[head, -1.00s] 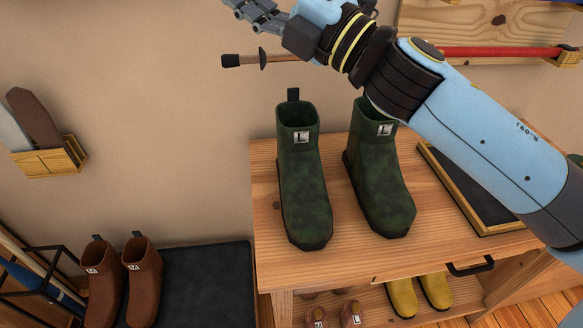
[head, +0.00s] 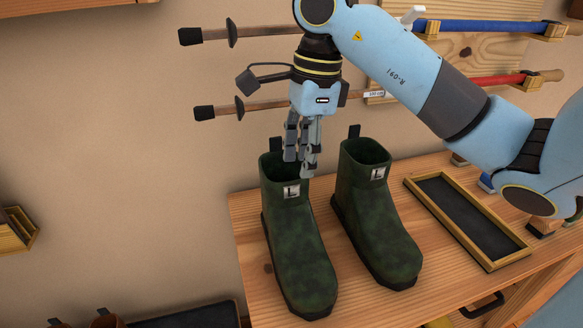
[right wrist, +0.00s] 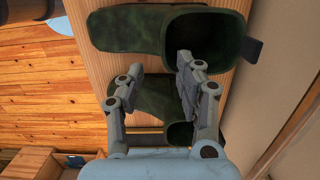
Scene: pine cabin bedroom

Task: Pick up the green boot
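Two dark green boots with white "L" tags stand upright side by side on the wooden bench, the left boot (head: 298,250) and the right boot (head: 380,228). In the right wrist view the left boot (right wrist: 125,30) is at the top and the right boot (right wrist: 152,98) below, partly hidden by my fingers. My right gripper (head: 299,165) points down at the left boot's opening, its fingers overlapping the rim. The fingers (right wrist: 160,70) are apart, with nothing held between them. I cannot tell whether they touch the boot. My left gripper is out of view.
A black-lined wooden tray (head: 420,190) lies right of the boots on the bench top (head: 255,285). Wooden-handled poles (head: 262,107) hang on the wall behind. Brown boots (head: 107,319) are at the lower left. A black drawer handle (head: 483,305) is on the bench front.

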